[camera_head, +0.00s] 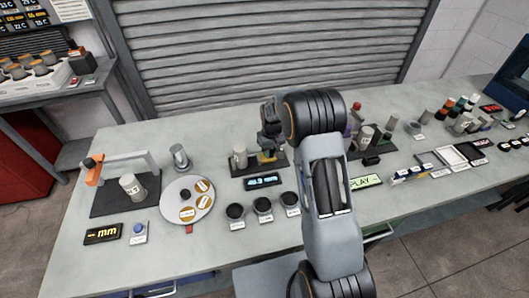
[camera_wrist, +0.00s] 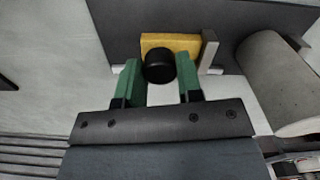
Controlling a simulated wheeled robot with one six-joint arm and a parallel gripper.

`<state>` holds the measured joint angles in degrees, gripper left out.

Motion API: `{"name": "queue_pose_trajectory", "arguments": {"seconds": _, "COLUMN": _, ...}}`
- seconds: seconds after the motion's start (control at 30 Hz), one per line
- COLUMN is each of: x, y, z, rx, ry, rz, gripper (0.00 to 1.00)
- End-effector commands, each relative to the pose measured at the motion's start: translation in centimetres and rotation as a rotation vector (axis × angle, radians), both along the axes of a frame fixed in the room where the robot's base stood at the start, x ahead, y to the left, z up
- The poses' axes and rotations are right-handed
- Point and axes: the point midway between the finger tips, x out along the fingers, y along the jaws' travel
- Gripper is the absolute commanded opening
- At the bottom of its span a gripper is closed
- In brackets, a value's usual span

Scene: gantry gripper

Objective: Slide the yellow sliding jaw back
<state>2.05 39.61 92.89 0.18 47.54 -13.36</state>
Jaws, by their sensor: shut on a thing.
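The yellow sliding jaw (camera_wrist: 183,41) sits on a dark base plate (camera_wrist: 120,22), with a round black knob (camera_wrist: 160,67) on its near side. A small part of the yellow jaw (camera_head: 268,157) shows in the head view, below my gripper (camera_head: 268,143). In the wrist view, the green fingers of my gripper (camera_wrist: 159,78) are shut on the knob, one on each side. A grey upright plate (camera_wrist: 209,51) stands just right of the yellow jaw. My arm and gripper hide part of this fixture in the head view.
A lit display (camera_head: 264,181) and several dark cups (camera_head: 263,205) are in front. A shutter (camera_head: 260,50) is behind the table.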

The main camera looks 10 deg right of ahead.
Motion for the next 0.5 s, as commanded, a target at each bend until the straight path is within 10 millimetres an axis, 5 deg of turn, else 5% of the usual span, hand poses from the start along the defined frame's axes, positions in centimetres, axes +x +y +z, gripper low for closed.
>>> {"name": "queue_pose_trajectory", "arguments": {"seconds": 0.17, "x": -0.01, "y": -0.43, "z": 0.04, "rx": -0.004, "ry": -0.001, "rz": -0.003, "gripper": 0.0}}
{"name": "queue_pose_trajectory", "arguments": {"seconds": 0.2, "x": 0.0, "y": -0.46, "z": 0.04, "rx": -0.005, "ry": -0.001, "rz": -0.003, "gripper": 0.37}}
{"name": "queue_pose_trajectory", "arguments": {"seconds": 0.5, "x": 0.0, "y": -0.1, "z": 0.03, "rx": -0.003, "ry": -0.001, "rz": 0.001, "gripper": 0.59}}
